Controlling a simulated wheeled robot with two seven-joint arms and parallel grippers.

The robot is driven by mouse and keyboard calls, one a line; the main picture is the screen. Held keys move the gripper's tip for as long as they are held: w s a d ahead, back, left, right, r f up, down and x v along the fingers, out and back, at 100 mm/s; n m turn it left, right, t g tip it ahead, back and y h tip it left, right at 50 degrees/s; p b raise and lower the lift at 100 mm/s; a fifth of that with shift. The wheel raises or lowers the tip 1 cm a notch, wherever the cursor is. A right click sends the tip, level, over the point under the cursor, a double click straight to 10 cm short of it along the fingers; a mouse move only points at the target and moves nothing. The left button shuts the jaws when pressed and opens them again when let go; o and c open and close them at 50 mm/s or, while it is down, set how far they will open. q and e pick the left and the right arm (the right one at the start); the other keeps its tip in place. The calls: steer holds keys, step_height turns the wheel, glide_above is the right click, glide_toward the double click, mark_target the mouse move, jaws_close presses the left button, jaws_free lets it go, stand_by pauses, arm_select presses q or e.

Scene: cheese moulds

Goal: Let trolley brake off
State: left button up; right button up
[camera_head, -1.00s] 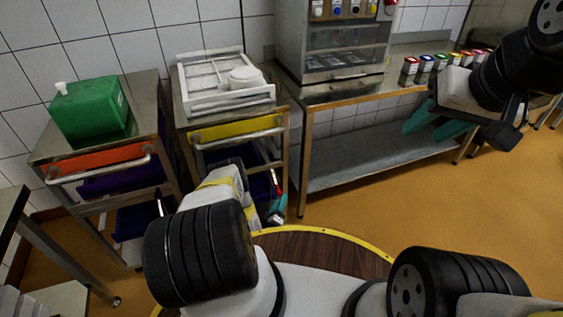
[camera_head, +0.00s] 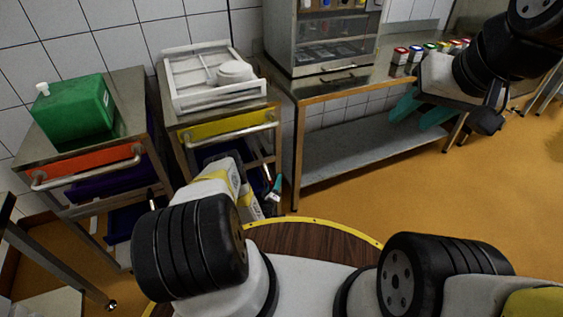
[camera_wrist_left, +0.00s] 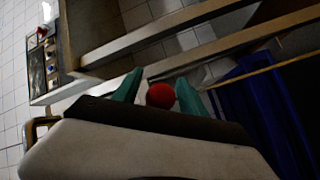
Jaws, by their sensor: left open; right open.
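The trolley with the yellow front strip (camera_head: 228,124) stands left of the middle in the head view. A red ball knob (camera_wrist_left: 160,95), seemingly the brake knob, shows between the teal fingertips of my left gripper (camera_wrist_left: 157,88) in the left wrist view. The fingers are apart, and I cannot tell whether they touch it. In the head view my left gripper (camera_head: 275,188) is low by this trolley's right side, mostly hidden by my arm. My right gripper (camera_head: 418,108) is open and empty in front of the steel bench.
A second trolley with an orange strip (camera_head: 88,163) stands to the left, bearing a green canister (camera_head: 75,108). A white rack (camera_head: 213,78) lies on the yellow-strip trolley. The steel bench (camera_head: 390,140) is close on the right. Orange floor is free at the right.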

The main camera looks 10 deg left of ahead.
arm_select(q)
jaws_close()
stand_by(1.4)
